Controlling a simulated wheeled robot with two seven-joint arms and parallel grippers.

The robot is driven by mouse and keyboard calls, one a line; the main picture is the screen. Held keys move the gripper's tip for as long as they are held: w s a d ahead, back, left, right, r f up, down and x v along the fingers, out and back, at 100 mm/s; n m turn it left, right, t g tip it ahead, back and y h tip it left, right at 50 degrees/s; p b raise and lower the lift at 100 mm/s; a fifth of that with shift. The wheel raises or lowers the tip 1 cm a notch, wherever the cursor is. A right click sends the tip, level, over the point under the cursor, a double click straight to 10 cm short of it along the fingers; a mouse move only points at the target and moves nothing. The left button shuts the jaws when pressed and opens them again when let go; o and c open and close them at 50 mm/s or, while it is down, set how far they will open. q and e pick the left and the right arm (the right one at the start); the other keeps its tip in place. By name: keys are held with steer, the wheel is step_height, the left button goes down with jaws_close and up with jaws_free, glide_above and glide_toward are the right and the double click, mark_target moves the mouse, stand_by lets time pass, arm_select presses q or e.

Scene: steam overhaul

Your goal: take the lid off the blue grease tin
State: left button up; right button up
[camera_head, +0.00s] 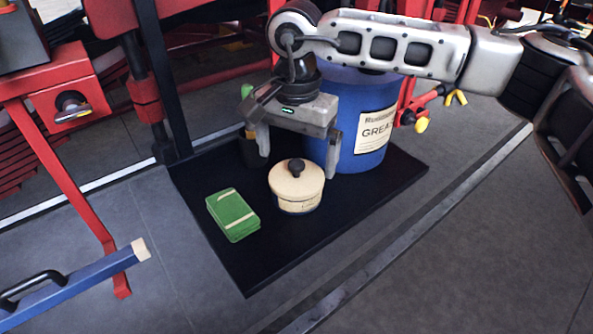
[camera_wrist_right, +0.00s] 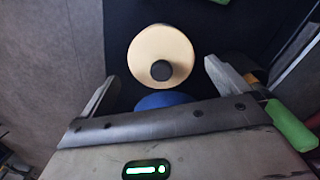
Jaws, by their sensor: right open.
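The blue grease tin (camera_head: 365,150) is a large upright cylinder with a cream label, standing on a black mat. My right arm hides most of its top, so I cannot tell how its lid sits. A blue edge (camera_wrist_right: 163,100) shows close to my gripper in the right wrist view. My right gripper (camera_head: 298,160) is open and empty, pointing down in front of the tin's left side. A smaller cream tin with a dark knob (camera_head: 297,187) stands in front of it. Its round top (camera_wrist_right: 150,50) lies beyond the fingers in the wrist view. My left gripper is not in view.
A green pack (camera_head: 232,214) lies on the black mat (camera_head: 262,272), left of the cream tin. Red frames stand left and behind. The floor at right is clear.

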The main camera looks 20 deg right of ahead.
mark_target(295, 165)
steer(key=shift+f, duration=1.75)
steer(key=shift+a, duration=0.1)
steer(key=c, duration=0.7)
steer(key=shift+r, duration=0.15)
